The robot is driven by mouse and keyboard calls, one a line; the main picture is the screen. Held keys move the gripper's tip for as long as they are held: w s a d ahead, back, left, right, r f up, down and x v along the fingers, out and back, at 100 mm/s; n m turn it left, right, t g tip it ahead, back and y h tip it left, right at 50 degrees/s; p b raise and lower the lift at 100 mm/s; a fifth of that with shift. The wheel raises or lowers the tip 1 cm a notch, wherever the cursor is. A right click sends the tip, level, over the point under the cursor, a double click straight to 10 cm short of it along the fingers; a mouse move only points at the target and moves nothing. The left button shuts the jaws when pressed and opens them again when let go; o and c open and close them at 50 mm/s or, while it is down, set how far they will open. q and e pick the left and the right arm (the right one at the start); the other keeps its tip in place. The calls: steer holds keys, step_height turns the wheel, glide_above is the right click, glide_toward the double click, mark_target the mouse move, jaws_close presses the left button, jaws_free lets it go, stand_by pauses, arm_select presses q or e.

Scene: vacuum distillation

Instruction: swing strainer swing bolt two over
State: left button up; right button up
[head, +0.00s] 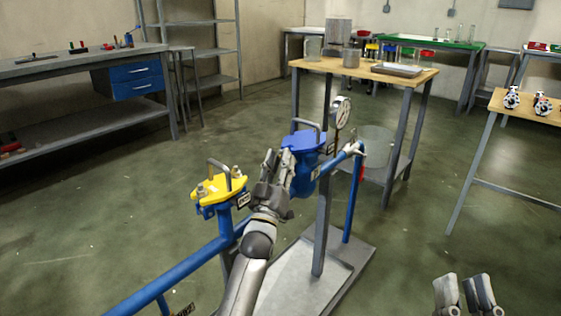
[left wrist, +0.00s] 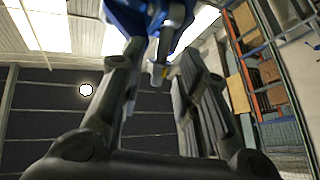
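The blue strainer (head: 303,178) with a blue lid (head: 306,141) and a bar handle stands on the blue pipe, right of centre in the head view. My left gripper (head: 279,158) is at the left side of this strainer, fingers pointing up beside the lid. In the left wrist view its fingers are apart, with a small grey metal part, seemingly a swing bolt (left wrist: 158,74), between them below the blue body. I cannot tell whether either finger touches it. Another strainer with a yellow lid (head: 219,186) is to the left. My right gripper (head: 466,292) is open and empty at the bottom right.
A pressure gauge (head: 341,111) rises behind the strainer. The blue pipe (head: 178,274) runs to the lower left. A wooden-topped table (head: 400,82) with glassware stands behind, and another wooden table (head: 535,112) is at the right. The floor between is open.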

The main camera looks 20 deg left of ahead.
arm_select(q)
steer(key=v, duration=1.1)
steer(key=shift+s, duration=0.25)
steer(key=shift+d+f, duration=0.1)
